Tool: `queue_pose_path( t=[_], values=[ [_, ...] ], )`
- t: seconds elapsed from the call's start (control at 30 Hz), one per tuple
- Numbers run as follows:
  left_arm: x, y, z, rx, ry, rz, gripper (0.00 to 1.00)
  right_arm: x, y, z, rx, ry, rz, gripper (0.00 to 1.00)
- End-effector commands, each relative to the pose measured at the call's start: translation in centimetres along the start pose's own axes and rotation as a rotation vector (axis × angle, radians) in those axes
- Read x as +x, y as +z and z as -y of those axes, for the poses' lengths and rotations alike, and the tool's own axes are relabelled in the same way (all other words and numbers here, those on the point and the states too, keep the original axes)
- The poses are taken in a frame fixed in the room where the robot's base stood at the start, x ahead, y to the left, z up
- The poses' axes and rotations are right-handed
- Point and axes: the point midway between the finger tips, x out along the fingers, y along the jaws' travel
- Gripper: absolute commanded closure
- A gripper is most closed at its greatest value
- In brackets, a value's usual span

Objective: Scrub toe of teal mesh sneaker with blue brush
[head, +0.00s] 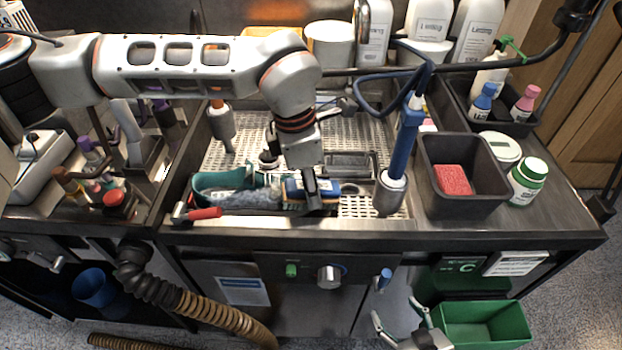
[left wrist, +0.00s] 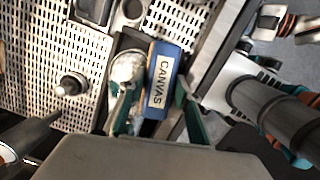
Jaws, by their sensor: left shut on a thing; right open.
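The teal sneaker (head: 222,184) lies on its side or low in the perforated sink tray in the head view, its greyish front part pointing right. My left gripper (head: 312,205) is over the front of the sink, at the toe end. It is shut on a blue brush (head: 325,188). In the left wrist view the brush (left wrist: 164,78) carries a white label reading CANVAS and sits between the fingers of the left gripper (left wrist: 158,118). A whitish lump beside it is unclear. Contact between bristles and toe is hidden. My right gripper (head: 405,332) is open and empty, low in front of the counter.
A red-handled tool (head: 200,213) lies on the sink's front edge. A blue-handled upright tool (head: 404,145) stands in a grey holder right of the sink. A dark bin (head: 430,165) holds a red sponge (head: 453,180). A green crate (head: 483,322) stands below.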

Motion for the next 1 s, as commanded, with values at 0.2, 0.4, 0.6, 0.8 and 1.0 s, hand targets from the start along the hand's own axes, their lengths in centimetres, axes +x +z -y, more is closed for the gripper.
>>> queue_pose_path(
  t=[0.2, 0.4, 0.6, 0.8, 1.0],
  values=[
    [-0.1, 0.1, -0.1, 0.000, 0.002, 0.002, 0.84, 0.0, -0.1, 0.0, 0.000, 0.000, -0.001, 0.38],
    [-1.0, 0.4, -0.1, 0.001, 0.005, 0.003, 0.84, -0.2, -0.6, -0.1, -0.001, 0.001, -0.005, 0.38],
    [-2.8, 1.2, -0.1, 0.002, 0.005, 0.003, 0.84, -0.7, -1.6, -0.3, -0.002, 0.003, -0.012, 0.38],
    [-4.4, 1.8, -0.1, 0.001, 0.005, 0.004, 0.84, -1.1, -2.5, -0.5, -0.002, 0.004, -0.016, 0.38],
    [-5.8, 2.4, -0.1, 0.001, 0.004, 0.004, 0.84, -1.4, -3.0, -0.6, -0.003, 0.005, -0.018, 0.38]
  ],
)
